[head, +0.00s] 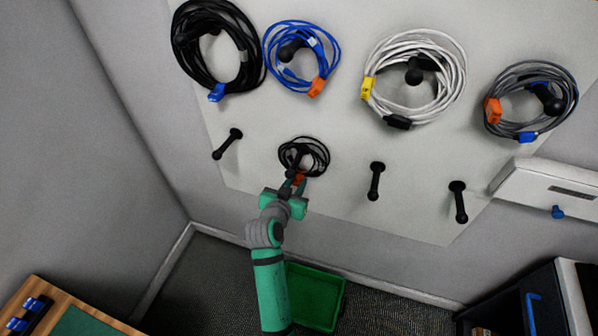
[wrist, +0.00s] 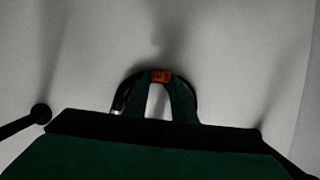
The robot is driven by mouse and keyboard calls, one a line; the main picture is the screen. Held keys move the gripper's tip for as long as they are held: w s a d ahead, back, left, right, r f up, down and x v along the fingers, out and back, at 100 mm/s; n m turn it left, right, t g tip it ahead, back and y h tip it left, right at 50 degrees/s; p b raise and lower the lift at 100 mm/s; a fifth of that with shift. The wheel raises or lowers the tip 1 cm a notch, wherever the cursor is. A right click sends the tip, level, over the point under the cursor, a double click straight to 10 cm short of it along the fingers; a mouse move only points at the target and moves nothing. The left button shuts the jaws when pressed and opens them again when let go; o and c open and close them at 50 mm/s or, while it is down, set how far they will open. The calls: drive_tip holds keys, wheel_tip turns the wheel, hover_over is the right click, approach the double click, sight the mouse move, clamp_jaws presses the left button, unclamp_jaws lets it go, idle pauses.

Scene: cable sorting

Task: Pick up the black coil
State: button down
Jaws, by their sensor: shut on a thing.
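A small black coil (head: 318,151) with an orange tag (head: 299,178) is at a peg (head: 293,162) in the lower row on the wall board. It appears to hang around that peg. My gripper (head: 297,183) reaches up from below and is shut on the coil at its lower edge, by the orange tag. In the wrist view the orange tag (wrist: 161,76) shows between the green fingertips, and the dark arc of the coil (wrist: 192,93) curves behind them. A larger black coil (head: 182,48) with a blue tag hangs at the upper left.
Blue (head: 330,50), white (head: 455,75) and grey (head: 565,80) coils hang in the upper row. Bare pegs (head: 228,143) (head: 376,181) (head: 459,201) stick out beside the small coil. A green bin (head: 325,295) stands on the floor below. A wooden table edge is lower left.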

drive_tip(key=shift+r, duration=0.1)
drive_tip(key=shift+s+a+r, duration=0.1)
drive_tip(key=shift+s+r, duration=0.1)
drive_tip(key=r+v, duration=0.1)
drive_tip(key=v, duration=1.4)
drive_tip(key=shift+r, duration=0.3)
drive_tip(key=shift+w, duration=0.15)
